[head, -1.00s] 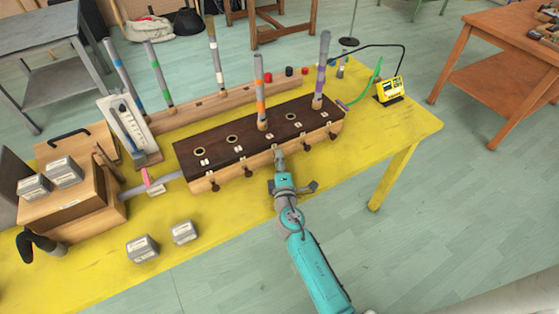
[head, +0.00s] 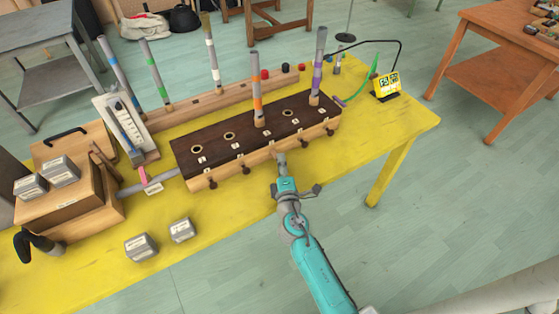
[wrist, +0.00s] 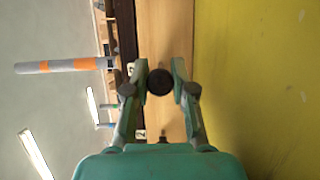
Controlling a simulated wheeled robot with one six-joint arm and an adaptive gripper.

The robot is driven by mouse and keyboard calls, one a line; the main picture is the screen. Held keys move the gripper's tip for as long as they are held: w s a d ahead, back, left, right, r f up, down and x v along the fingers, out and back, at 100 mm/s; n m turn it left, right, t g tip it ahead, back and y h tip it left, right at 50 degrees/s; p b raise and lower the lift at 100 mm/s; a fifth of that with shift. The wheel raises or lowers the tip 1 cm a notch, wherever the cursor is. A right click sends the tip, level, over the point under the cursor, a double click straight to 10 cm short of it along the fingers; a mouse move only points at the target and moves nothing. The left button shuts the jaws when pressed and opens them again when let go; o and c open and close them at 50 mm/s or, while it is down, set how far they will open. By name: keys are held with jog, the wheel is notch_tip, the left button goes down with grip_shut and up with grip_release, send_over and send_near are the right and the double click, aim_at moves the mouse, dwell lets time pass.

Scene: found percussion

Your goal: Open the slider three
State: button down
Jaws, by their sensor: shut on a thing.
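A long wooden chest (head: 237,163) with a dark top lies on the yellow table. Small dark slider knobs stick out along its front face. My gripper (head: 281,158) is at the middle of this row, at the third knob, and covers it in the head view. In the wrist view my gripper (wrist: 160,80) has its two fingers on either side of a round dark knob (wrist: 158,82), shut on it. The wooden front face lies behind the knob. An orange-banded pipe (head: 257,92) stands upright in the chest top near this slider.
A purple-banded pipe (head: 318,68) stands at the chest's right end. A yellow device (head: 386,86) sits beyond it. Two grey weights (head: 141,246) lie on the table at front left. Table in front of the chest is otherwise clear.

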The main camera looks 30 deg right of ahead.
jog(key=c, duration=1.2)
grip_release()
jog(key=shift+s, duration=0.1)
jog(key=v, duration=1.1)
jog(key=shift+s+a, duration=0.15)
jog(key=shift+s, duration=0.25)
jog(key=shift+s, duration=0.1)
